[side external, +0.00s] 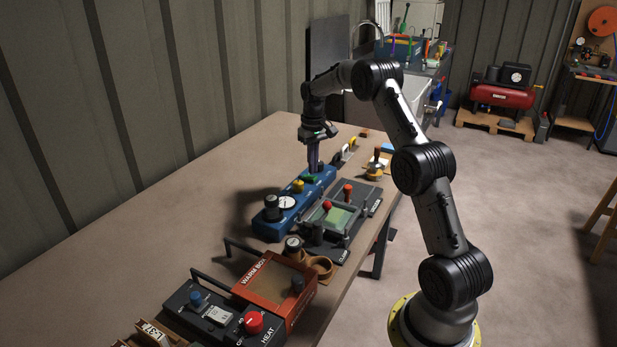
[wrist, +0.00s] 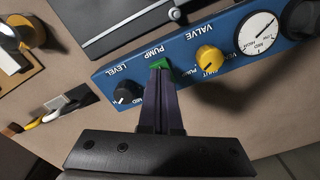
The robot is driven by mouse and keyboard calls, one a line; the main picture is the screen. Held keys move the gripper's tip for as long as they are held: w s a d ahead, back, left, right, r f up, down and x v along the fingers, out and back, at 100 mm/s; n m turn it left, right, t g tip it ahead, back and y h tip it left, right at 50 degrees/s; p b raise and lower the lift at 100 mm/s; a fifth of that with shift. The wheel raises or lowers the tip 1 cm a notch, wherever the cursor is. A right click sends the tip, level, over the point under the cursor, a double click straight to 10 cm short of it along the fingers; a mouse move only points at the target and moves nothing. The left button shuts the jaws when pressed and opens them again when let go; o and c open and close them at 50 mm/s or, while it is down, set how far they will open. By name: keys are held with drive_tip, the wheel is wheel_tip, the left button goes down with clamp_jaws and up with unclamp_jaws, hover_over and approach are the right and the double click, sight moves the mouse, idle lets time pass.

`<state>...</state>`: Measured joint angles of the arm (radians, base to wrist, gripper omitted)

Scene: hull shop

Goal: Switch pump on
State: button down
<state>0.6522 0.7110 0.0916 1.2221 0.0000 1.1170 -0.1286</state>
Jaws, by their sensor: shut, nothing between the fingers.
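The blue control panel (side external: 263,228) stands on the table and also crosses the upper part of the wrist view (wrist: 185,45). The green pump switch (wrist: 160,63) sits under the PUMP label, between the black LEVEL knob (wrist: 127,93) and the yellow VALVE knob (wrist: 208,58). My gripper (wrist: 160,74) is shut and empty, pointing down at the panel with its tips right at the green switch. I cannot tell whether they touch it. The fingers hide part of the switch and its lettering, so its position is unclear. In the side view my gripper (side external: 314,172) is over the panel's far half.
A white dial gauge (wrist: 258,32) and a dark knob (side external: 271,207) sit farther along the panel. A clamp fixture (side external: 340,217) stands close on its right. An orange warm box (side external: 270,288) and a heat unit (side external: 215,315) stand nearer. The table's left side (side external: 170,220) is clear.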

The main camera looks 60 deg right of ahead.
sight(313, 177)
drive_tip(key=shift+f, duration=1.05)
idle(0.6)
drive_tip(key=shift+r, duration=3.6)
